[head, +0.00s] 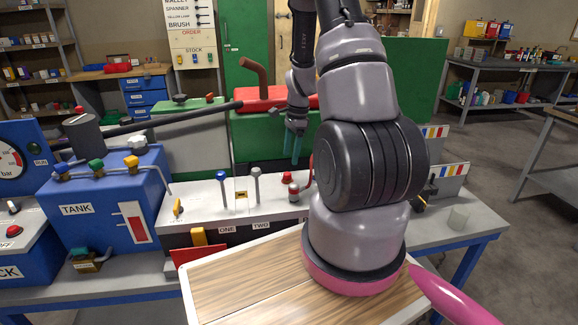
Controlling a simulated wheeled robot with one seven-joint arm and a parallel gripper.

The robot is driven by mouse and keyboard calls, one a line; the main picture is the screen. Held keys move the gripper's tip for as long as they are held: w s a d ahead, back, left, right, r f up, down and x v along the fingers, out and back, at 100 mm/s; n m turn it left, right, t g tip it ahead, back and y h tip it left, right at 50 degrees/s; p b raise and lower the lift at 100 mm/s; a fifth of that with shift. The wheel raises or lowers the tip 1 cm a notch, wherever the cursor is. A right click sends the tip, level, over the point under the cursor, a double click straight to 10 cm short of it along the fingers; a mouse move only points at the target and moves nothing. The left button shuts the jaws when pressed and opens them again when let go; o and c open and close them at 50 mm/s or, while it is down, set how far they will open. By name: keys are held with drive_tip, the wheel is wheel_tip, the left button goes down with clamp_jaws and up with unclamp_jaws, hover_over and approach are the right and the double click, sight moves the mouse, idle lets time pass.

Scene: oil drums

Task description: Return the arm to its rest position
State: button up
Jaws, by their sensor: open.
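My arm rises from its pink-ringed base at the lower right, bends over at the top of the head view, and its far end hangs down near the middle. My gripper (291,152) points downward with its teal fingers slightly apart and nothing visible between them. It appears above or behind the white control panel (205,205), in front of the green cabinet and the red pump body (262,98). Whether it touches anything cannot be told. My thick arm links hide the right part of the panel.
A blue tank (108,205) with valves stands left on the bench. Blue (223,186) and grey (256,183) levers and a red-topped knob (293,190) rise from the panel. A long dark handle (180,118) spans the upper left.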

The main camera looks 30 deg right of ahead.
drive_tip(key=s+a+r+n+t, duration=0.1)
drive_tip(key=s+a+r+n, duration=0.15)
drive_tip(key=r, duration=0.55)
drive_tip(key=s+a+r+n+t, duration=0.1)
drive_tip(key=a+r+n, duration=0.15)
drive_tip(key=r, duration=0.65)
drive_tip(key=s+a+r+n+t, duration=0.2)
drive_tip(key=a+r, duration=0.2)
drive_tip(key=r, duration=0.4)
drive_tip(key=s+a+r+n+t, duration=0.1)
drive_tip(key=s+a+r+n, duration=0.2)
drive_tip(key=s, duration=0.4)
drive_tip(key=s+a+r+n+t, duration=0.2)
drive_tip(key=s+r+n, duration=0.2)
drive_tip(key=s+r, duration=0.3)
drive_tip(key=shift+a+r+n, duration=0.2)
drive_tip(key=shift+a+n, duration=0.2)
